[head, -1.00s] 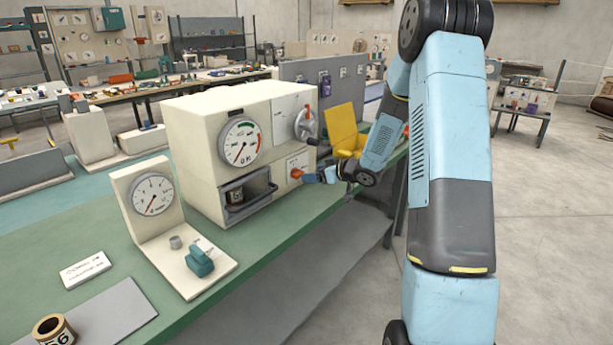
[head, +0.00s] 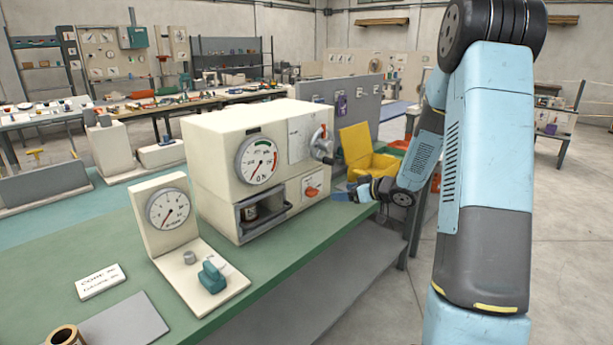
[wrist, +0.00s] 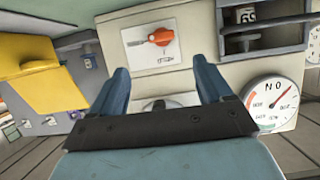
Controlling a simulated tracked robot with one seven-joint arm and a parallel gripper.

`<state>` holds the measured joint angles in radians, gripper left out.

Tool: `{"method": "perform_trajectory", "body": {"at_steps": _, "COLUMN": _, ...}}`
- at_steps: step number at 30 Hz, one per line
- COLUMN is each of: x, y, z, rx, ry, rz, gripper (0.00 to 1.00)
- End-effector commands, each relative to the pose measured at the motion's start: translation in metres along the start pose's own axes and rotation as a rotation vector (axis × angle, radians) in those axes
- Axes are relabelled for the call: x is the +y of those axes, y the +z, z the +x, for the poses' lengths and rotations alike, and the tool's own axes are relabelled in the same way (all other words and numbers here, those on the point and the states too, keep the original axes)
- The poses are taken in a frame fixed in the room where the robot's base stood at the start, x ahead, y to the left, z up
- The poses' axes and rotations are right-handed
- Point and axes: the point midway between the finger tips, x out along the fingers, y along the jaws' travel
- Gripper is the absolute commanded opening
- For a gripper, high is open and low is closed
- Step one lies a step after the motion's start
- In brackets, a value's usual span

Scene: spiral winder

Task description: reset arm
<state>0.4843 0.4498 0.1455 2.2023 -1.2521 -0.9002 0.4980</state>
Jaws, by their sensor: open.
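My gripper (head: 343,194) is at the right end of the cream winder machine (head: 215,130), just off its front face. In the wrist view my gripper (wrist: 165,85) shows two blue fingers spread apart with nothing between them. The red-orange knob (head: 311,191) on the machine's front shows beyond the fingers in the wrist view (wrist: 160,37), apart from them. The machine's dial (head: 258,160) has a red needle. The open bay (head: 262,207) holds a small dark labelled spool (head: 251,212). A crank handle with a red part (head: 322,146) is at the upper right of the machine.
A gauge stand with a teal switch (head: 212,277) stands on the green bench (head: 265,284). A label card (head: 100,282), a grey plate (head: 127,322) and a spool (head: 66,336) lie in front. A yellow bin (head: 366,155) stands behind my gripper.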

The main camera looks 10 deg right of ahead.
Motion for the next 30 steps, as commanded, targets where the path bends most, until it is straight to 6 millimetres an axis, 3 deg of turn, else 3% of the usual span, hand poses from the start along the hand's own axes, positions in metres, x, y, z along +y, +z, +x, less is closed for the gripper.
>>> {"method": "perform_trajectory", "body": {"at_steps": 8, "x": 0.003, "y": -0.034, "z": -0.018, "rx": -0.067, "ry": 0.152, "rz": -0.055, "gripper": 0.79}}
{"method": "perform_trajectory", "body": {"at_steps": 17, "x": -0.005, "y": -0.085, "z": -0.073, "rx": -0.196, "ry": 0.420, "rz": -0.083, "gripper": 0.79}}
{"method": "perform_trajectory", "body": {"at_steps": 23, "x": -0.026, "y": -0.108, "z": -0.118, "rx": -0.275, "ry": 0.559, "rz": -0.051, "gripper": 0.79}}
{"method": "perform_trajectory", "body": {"at_steps": 30, "x": -0.066, "y": -0.121, "z": -0.176, "rx": -0.367, "ry": 0.671, "rz": 0.033, "gripper": 0.79}}
